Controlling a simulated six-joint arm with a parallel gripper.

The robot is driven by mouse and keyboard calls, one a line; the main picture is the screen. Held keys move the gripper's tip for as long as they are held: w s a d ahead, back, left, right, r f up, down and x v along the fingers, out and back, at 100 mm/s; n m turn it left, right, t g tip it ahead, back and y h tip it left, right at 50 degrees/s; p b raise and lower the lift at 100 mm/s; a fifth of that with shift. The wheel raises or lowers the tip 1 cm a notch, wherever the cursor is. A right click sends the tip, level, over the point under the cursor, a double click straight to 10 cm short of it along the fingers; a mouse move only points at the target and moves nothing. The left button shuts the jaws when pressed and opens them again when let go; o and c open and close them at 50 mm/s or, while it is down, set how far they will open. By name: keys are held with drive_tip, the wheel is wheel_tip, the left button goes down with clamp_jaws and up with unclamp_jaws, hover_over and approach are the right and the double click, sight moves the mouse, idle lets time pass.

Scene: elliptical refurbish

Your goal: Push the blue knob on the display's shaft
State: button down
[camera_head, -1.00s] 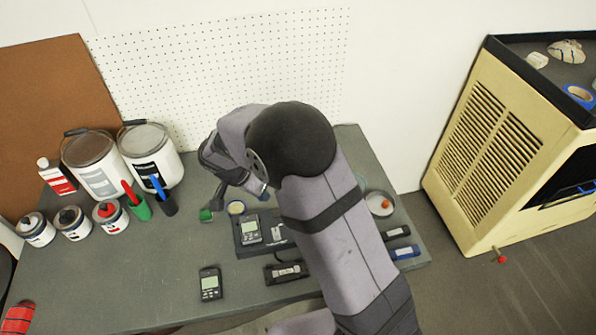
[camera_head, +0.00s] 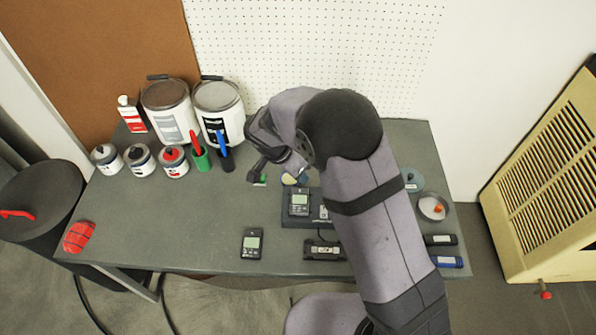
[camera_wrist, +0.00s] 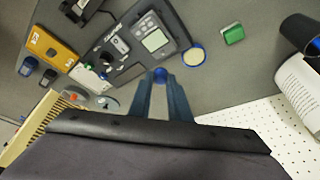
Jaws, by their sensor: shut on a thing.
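The display (camera_head: 299,203) is a small dark unit with a grey screen on a black base (camera_head: 290,221). It also shows in the wrist view (camera_wrist: 154,39), at the top centre. My gripper (camera_wrist: 160,84) has slim blue fingers closed on a small round blue knob (camera_wrist: 160,74) at their tips. The knob is beside the display's lower edge in that view. I cannot tell whether it is seated on a shaft, and no shaft is clearly visible. In the head view my arm mostly covers the gripper and hides the knob.
A second meter (camera_head: 252,243) lies at the table front. Paint cans (camera_head: 218,110) and cups stand at the left back.

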drive_tip(key=shift+f+b, duration=1.35)
drive_tip(key=shift+f, duration=1.35)
drive_tip(key=shift+b, duration=0.55)
drive_tip(key=shift+f+b, duration=0.65)
drive_tip(key=shift+b, duration=0.15)
idle(0.5)
drive_tip(key=c, duration=1.6)
unclamp_jaws()
drive_tip(key=shift+o, duration=0.2)
drive_tip(key=shift+r, duration=0.15)
drive_tip(key=b+v, duration=0.1)
drive_tip(key=v, duration=0.6)
drive_tip(key=shift+s, duration=0.15)
